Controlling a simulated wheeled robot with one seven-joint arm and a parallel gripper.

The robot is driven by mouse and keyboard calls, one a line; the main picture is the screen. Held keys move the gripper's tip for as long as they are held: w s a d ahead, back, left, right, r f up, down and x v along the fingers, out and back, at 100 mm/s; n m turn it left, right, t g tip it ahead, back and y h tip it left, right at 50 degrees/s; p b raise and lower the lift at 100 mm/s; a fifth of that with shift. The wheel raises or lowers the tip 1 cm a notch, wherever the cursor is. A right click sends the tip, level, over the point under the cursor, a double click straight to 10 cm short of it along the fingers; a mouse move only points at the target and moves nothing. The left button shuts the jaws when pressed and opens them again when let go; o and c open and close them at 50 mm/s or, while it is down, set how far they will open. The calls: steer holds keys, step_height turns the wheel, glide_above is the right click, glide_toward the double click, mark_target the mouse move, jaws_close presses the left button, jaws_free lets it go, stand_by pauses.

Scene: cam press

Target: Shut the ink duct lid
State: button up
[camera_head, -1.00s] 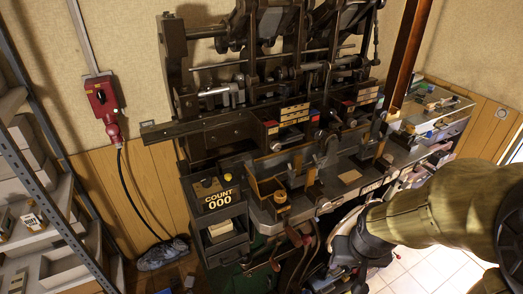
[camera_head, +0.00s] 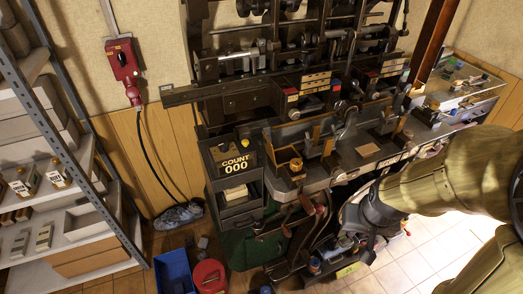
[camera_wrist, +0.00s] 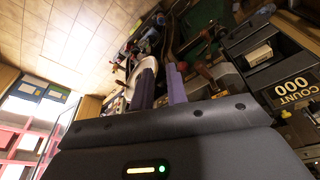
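The dark press (camera_head: 250,103) fills the middle of the head view, with its counter box (camera_head: 235,163) reading COUNT 000 at its left end. I cannot make out for certain which part is the ink duct lid. Small wooden-sided compartments (camera_head: 287,155) sit along the press front. My arm comes in from the right, and its dark wrist is in front of the press's lower right; the fingertips are not clear there. In the wrist view my gripper (camera_wrist: 161,78) shows two purplish fingers with a narrow gap and nothing seen between them. The counter box also shows there (camera_wrist: 293,90), at the right.
A metal shelf rack (camera_head: 75,170) with boxes stands at the left. A blue bin (camera_head: 174,272) and a red container (camera_head: 209,277) are on the floor left of the press. A red switch box (camera_head: 122,62) hangs on the wall. A workbench (camera_head: 465,90) is at the right. Tiled floor shows at lower right.

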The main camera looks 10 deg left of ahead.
steer(key=w+a+f+n+t, duration=0.1)
steer(key=w+a+f, duration=0.1)
steer(key=w, duration=0.1)
steer(key=w+a+f+n+t, duration=0.1)
steer(key=w+a+f+n, duration=0.1)
steer(key=w+a+f, duration=0.1)
steer(key=w+a+f+n+t, duration=0.1)
steer(key=w+a+f+n, duration=0.1)
steer(key=w+a+f, duration=0.1)
steer(key=shift+w+h+b, duration=0.3)
steer(key=shift+b, duration=0.1)
jaws_close()
steer(key=w+a+f+n+t, duration=0.3)
steer(key=w+a+n+t, duration=0.1)
steer(key=w+a+n, duration=0.1)
steer(key=a+r+n+t+y, duration=0.3)
steer(key=a+n, duration=0.3)
steer(key=a, duration=0.3)
steer(key=s+a+r+n+t+y+b, duration=0.1)
steer(key=a+r+n+t+y, duration=0.1)
steer(key=a+n, duration=0.4)
steer(key=a+r+t, duration=0.1)
steer(key=a+t, duration=0.1)
steer(key=shift+s+a+r+n+t+y, duration=0.25)
steer(key=shift+a+r+n+t+y, duration=0.05)
steer(key=shift+a+r+t+y, duration=0.1)
steer(key=shift+w, duration=0.1)
